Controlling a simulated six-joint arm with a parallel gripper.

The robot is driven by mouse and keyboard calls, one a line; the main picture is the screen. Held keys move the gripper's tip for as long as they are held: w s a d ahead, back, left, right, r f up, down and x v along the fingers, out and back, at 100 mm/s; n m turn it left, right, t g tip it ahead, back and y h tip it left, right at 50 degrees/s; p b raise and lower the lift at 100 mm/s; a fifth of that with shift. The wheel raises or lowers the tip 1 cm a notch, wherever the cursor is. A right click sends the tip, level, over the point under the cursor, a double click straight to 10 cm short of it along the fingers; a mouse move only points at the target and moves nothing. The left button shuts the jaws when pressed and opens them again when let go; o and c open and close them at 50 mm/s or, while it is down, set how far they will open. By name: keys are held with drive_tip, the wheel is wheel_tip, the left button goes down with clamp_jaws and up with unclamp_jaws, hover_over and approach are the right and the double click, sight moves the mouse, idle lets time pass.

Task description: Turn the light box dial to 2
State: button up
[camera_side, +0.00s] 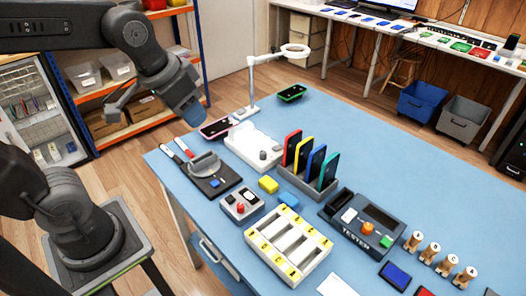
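A low white box (252,143), which looks like the light box, lies on the near left part of the blue table. A small dark grey knob, apparently its dial (263,155), stands on its front end. The dial's marks are too small to read, so I cannot tell its setting. My gripper (150,112) is up in the air to the left of the box, off the table's left edge. Its two fingers look spread apart with nothing between them. It is clear of the dial.
A ring lamp (295,51) on a white stand rises behind the box. A pink-edged phone (215,128) lies to its left. A rack of coloured phones (311,160) stands close to its right.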

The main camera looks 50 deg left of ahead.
drive_tip(key=shift+o, duration=1.3)
drive_tip(key=w+a+f+g, duration=0.2)
drive_tip(key=w, duration=1)
drive_tip(key=shift+w+a+f+m, duration=0.15)
drive_tip(key=shift+w+f+m, duration=0.05)
drive_tip(key=shift+f+m, duration=0.15)
drive_tip(key=g, duration=0.3)
hover_over(263, 153)
wheel_tip(263, 153, down, 10)
drive_tip(key=f, duration=0.1)
drive_tip(key=shift+m, duration=0.35)
wheel_tip(263, 153, down, 14)
drive_tip(key=shift+a+r, duration=0.1)
drive_tip(key=c, duration=0.9)
